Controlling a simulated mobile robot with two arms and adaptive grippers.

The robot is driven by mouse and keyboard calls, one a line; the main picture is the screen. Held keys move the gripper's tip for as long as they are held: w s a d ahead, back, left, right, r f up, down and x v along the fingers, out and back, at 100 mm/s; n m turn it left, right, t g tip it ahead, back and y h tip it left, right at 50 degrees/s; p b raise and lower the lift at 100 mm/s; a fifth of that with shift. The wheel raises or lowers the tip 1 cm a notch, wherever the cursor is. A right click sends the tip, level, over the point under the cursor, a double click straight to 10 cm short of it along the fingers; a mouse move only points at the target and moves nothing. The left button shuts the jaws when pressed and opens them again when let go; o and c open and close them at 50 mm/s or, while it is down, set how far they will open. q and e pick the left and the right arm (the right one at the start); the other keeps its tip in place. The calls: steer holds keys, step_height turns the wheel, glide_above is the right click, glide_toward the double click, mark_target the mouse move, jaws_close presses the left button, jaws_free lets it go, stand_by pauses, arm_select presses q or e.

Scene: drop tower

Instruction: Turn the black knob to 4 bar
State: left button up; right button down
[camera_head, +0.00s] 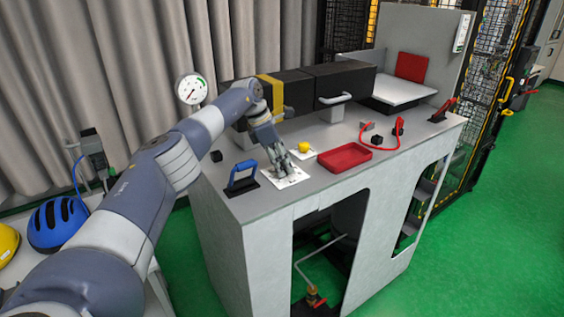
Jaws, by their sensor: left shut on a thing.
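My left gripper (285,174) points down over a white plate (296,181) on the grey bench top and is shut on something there. What it holds is mostly hidden by its fingers; from its place on the plate it looks to be the black knob, but the knob itself does not show clearly. A round pressure gauge (191,89) with a white face and a green band stands at the back left of the bench. Its needle is too small to read. My right gripper is not in view.
A blue-handled tool (242,178) stands left of the plate. A yellow button (304,147) is just behind it, and a red tray (345,158) lies to the right. A long black box (296,90) runs behind the gripper. The front edge between them is clear.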

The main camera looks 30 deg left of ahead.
arm_select(q)
steer(key=o, duration=1)
steer(key=shift+o, duration=0.2)
steer(key=v, duration=1.2)
steer(key=shift+w+d, duration=0.1)
